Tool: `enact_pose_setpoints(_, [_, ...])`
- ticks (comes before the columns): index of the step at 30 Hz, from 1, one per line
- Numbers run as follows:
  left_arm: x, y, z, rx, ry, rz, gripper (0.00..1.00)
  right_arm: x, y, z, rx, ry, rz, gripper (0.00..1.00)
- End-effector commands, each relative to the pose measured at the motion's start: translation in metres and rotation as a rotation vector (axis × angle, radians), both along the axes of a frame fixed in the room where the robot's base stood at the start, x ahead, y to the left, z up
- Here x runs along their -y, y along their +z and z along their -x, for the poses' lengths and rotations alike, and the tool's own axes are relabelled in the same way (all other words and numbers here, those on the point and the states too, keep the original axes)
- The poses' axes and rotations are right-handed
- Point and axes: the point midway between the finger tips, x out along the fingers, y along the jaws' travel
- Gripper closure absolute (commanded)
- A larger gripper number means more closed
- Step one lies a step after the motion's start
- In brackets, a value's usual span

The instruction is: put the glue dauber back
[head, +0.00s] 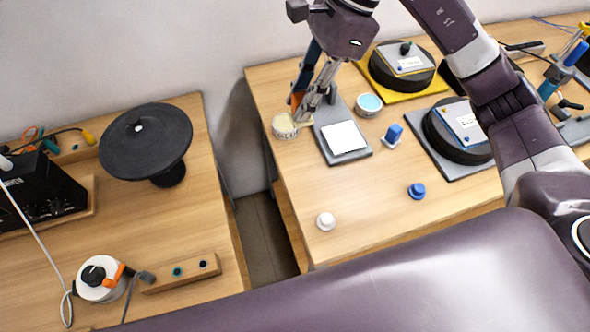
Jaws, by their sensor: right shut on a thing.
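My right gripper (306,106) reaches down at the back left corner of the right-hand table. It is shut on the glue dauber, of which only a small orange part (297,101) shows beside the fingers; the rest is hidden. A small round pot with a cream top (285,126) stands right below and beside the fingertips. I cannot tell whether the dauber touches the pot. My left gripper is out of view.
A grey board with a white pad (344,138) lies close to the right gripper. A tub with a light blue top (369,104), a blue block on a white base (393,135) and a black round pad (458,135) stand further right. The table front is mostly clear, with a white knob (326,221).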

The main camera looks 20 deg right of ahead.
Motion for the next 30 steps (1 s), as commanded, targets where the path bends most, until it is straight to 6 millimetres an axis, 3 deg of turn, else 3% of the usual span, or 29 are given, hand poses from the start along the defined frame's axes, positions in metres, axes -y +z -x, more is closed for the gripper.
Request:
enact_pose_setpoints(8, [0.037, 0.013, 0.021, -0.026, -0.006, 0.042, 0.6, 0.0, -0.065, 0.003, -0.012, 0.001, 0.001, 1.0])
enact_pose_setpoints(15, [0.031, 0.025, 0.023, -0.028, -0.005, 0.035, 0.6, 0.0, -0.125, 0.002, -0.008, -0.001, -0.001, 1.0])
enact_pose_setpoints(21, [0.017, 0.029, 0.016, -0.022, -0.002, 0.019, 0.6, 0.001, -0.15, 0.001, -0.003, 0.0, 0.0, 1.0])
enact_pose_setpoints(26, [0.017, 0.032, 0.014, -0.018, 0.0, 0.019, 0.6, 0.0, -0.161, 0.002, -0.005, 0.002, 0.0, 1.0])
enact_pose_setpoints(30, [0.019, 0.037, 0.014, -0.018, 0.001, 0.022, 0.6, 0.0, -0.183, 0.002, -0.008, 0.0, -0.001, 1.0])
